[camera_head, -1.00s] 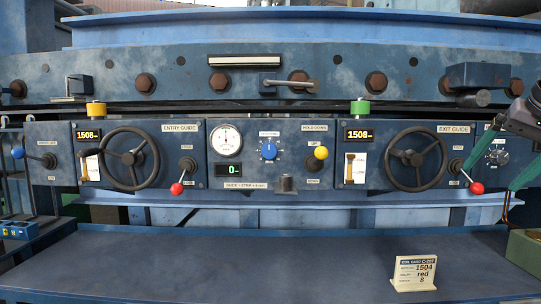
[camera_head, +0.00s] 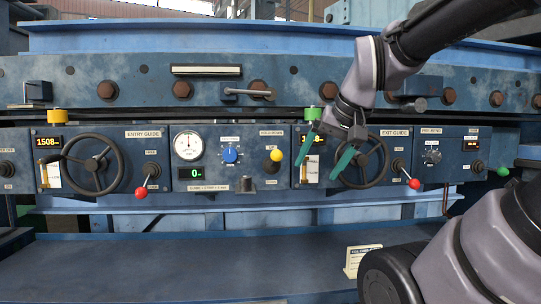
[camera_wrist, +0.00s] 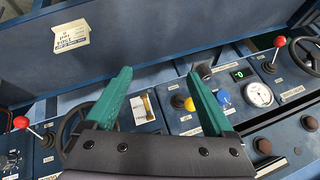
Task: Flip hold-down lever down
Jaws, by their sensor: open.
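The hold-down lever (camera_head: 276,155) has a yellow ball knob and sits on the centre panel under its small label. Its knob shows slightly above and right of its dark pivot. My gripper (camera_head: 325,154) has two teal fingers, spread apart and empty. It hangs in front of the exit guide panel, to the right of the lever and apart from it. In the wrist view the yellow knob (camera_wrist: 190,103) shows beside the right finger, beyond my gripper (camera_wrist: 159,76). The fingers partly cover the right-hand display.
Red-knobbed levers (camera_head: 141,193) (camera_head: 414,183) and handwheels (camera_head: 92,163) flank the centre panel. A blue dial (camera_head: 230,155) and round gauge (camera_head: 188,146) lie left of the lever. A dark stub (camera_head: 245,184) projects below. The shelf (camera_head: 180,265) is mostly clear, with a card (camera_head: 357,261) at right.

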